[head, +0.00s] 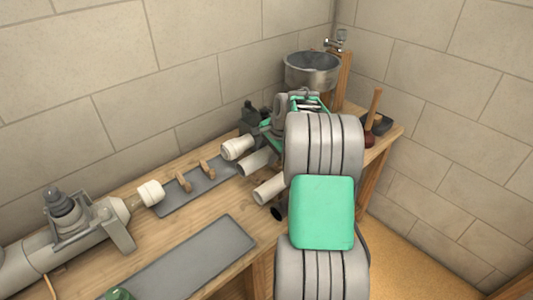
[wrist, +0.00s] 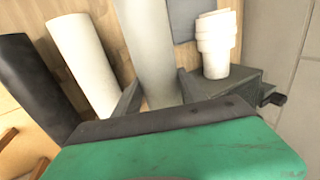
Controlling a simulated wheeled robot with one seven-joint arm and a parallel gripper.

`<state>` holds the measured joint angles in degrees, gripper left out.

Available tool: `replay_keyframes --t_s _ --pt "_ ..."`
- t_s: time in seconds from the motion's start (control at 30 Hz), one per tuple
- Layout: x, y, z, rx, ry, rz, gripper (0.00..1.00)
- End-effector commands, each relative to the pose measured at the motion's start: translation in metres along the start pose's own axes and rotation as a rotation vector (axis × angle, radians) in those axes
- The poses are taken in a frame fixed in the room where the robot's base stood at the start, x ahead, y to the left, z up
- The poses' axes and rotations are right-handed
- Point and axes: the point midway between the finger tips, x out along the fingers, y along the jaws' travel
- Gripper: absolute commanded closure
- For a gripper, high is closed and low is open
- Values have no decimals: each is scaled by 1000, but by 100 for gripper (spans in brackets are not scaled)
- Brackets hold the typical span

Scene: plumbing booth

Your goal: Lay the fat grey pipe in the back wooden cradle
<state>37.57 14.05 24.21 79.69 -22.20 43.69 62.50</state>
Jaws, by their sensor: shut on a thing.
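The fat grey pipe (wrist: 148,45) runs between the two dark fingers of my gripper (wrist: 160,98) in the wrist view, and the gripper is shut on it. In the head view, one end of the grey pipe (head: 256,161) shows left of my arm, over the right part of the bench. My arm hides most of the gripper and the pipe's far end there. The back wooden cradle (head: 207,168) shows as two small wooden supports on a dark grey plate, left of the pipe. Nothing lies in it.
A cream pipe (head: 268,189) and a black pipe (head: 277,212) are close in front of the grey pipe. A white fitting (head: 237,148) is just behind it. A bare grey plate (head: 190,262) lies at the bench front. A valve assembly (head: 75,220) stands left; a metal basin (head: 312,70) is behind.

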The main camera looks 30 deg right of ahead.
Motion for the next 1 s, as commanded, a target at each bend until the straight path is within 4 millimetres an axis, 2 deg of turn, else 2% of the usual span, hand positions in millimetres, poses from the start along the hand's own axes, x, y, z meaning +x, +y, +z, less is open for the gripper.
replay_keyframes --t_s 0.1,0.6,0.97,1.0 --pt "13 5 0 -1 0 -1 96" --pt "47 19 0 -1 0 -1 96" --pt "50 20 0 -1 0 -1 96" --pt "50 20 0 -1 0 -1 50"
